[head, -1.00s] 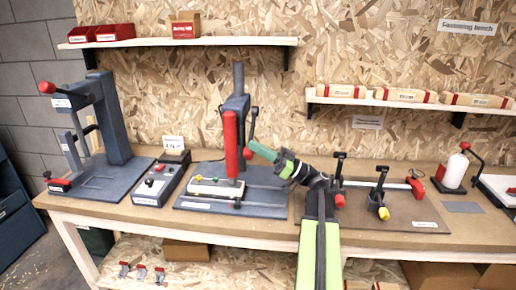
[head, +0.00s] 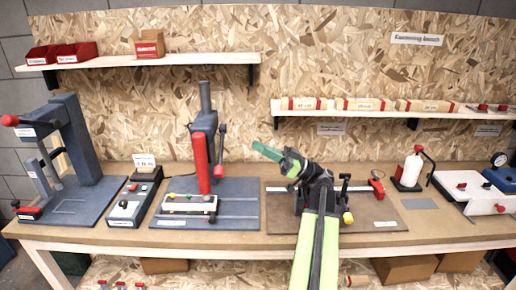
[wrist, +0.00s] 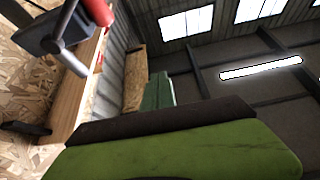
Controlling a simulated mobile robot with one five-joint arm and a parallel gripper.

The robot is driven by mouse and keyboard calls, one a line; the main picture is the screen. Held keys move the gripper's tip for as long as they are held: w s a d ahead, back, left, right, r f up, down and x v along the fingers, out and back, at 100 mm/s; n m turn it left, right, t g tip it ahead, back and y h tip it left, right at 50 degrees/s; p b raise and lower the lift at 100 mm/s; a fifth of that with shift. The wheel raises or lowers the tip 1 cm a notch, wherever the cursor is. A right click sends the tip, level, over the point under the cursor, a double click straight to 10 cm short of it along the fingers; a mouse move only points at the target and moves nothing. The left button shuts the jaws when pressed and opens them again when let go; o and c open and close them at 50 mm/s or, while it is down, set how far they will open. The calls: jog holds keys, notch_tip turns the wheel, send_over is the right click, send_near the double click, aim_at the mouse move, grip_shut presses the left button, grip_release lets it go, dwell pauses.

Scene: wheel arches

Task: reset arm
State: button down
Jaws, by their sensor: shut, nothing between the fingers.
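My arm reaches up over the bench (head: 230,237) from the bottom of the head view. My gripper (head: 257,148) has green fingers and points up and to the left, above the brown board (head: 352,222). The fingers are together and nothing shows between them. In the wrist view a large green part of my gripper (wrist: 185,152) fills the bottom, and the camera looks toward the ceiling.
Left of my gripper stands a press with a red cylinder (head: 201,163). Further left are a control box (head: 135,202) and a grey press (head: 75,140). A shelf with boxes (head: 360,103) hangs behind. A white bottle (head: 411,170) stands right.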

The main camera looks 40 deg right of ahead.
jog(key=w+a+n+g+y, duration=0.4)
jog(key=w+a, duration=0.4)
jog(key=a, duration=0.5)
jog(key=w+a+f+g+h, duration=0.15)
jog(key=a+f+g, duration=0.3)
jog(key=a, duration=0.65)
jog(key=w+a+f+g+h, duration=0.1)
jog(key=a+f+g+h, duration=0.15)
jog(key=a+f, duration=0.6)
jog(key=w+a+f+g+h, duration=0.1)
jog(key=a+f+g, duration=0.25)
jog(key=a, duration=1.05)
jog(key=s+a+f+m+g+h, duration=0.2)
jog(key=s+f+h, duration=0.1)
jog(key=f+h, duration=0.3)
jog(key=s+a+f+m+g+h, duration=0.1)
jog(key=s+a+f+m+h, duration=0.15)
jog(key=f, duration=0.65)
jog(key=w+d+f+m+h, duration=0.1)
jog(key=d+f+m+h, duration=0.3)
jog(key=d, duration=0.9)
jog(key=m+h, duration=0.3)
jog(key=m, duration=0.1)
jog(key=shift+t, duration=0.35)
